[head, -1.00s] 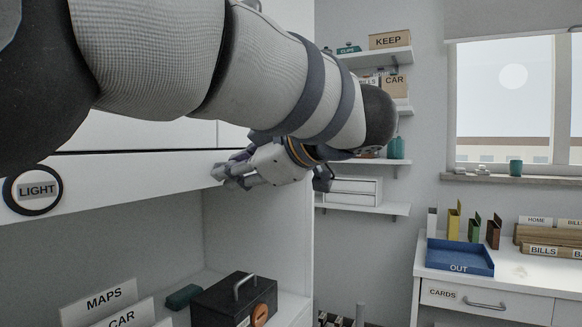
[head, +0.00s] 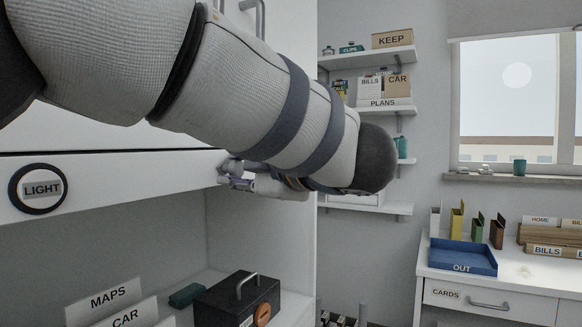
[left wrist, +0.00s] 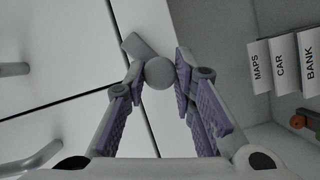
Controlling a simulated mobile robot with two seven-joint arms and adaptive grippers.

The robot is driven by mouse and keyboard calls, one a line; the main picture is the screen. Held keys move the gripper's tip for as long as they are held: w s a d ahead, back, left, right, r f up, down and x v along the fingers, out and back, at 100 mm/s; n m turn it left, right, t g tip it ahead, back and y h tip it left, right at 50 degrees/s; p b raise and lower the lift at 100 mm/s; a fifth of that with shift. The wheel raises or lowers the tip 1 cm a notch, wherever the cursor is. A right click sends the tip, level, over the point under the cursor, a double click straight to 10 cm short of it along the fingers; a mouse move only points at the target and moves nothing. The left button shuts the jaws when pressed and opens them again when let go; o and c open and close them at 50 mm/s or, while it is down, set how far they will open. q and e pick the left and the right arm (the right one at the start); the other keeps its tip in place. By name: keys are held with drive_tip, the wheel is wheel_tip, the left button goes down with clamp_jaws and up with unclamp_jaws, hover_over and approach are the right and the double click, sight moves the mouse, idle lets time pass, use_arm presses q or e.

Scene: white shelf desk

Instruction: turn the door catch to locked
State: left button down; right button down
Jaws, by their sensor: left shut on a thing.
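The door catch (left wrist: 159,73) is a small grey round hub with a short flat lever reaching up and left from it in the left wrist view. It sits beside the dark seam between the white door panels (left wrist: 90,45) and the white rail. My left gripper (left wrist: 161,70) is shut on the catch, with a purple-padded finger on each side of it. In the head view my left gripper (head: 232,174) is at the right end of the white rail (head: 120,178), and I cannot make out the catch there. My right gripper is out of view.
Below the rail is an open bay with MAPS and CAR cards (head: 103,300) and a black box (head: 237,300) with a handle. A round LIGHT sign (head: 39,189) is on the rail at left. Wall shelves (head: 372,110) stand right of the cabinet.

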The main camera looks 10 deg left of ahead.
use_arm(q)
drive_tip(key=n+y, duration=0.1)
drive_tip(key=n, duration=0.2)
drive_tip(key=n+t, duration=0.1)
drive_tip(key=n, duration=0.2)
drive_tip(key=shift+f+t+y, duration=0.2)
drive_tip(key=shift+t+y, duration=0.1)
drive_tip(key=shift+y, duration=0.1)
drive_tip(key=n+y, duration=0.1)
drive_tip(key=n, duration=0.2)
drive_tip(key=n+y, duration=0.2)
drive_tip(key=n, duration=0.1)
drive_tip(key=shift+n, duration=0.3)
drive_tip(key=c, duration=1.3)
unclamp_jaws()
drive_tip(key=shift+w, duration=0.1)
drive_tip(key=shift+c, duration=0.2)
drive_tip(key=shift+f, duration=0.1)
drive_tip(key=v, duration=0.7)
drive_tip(key=shift+d, duration=0.15)
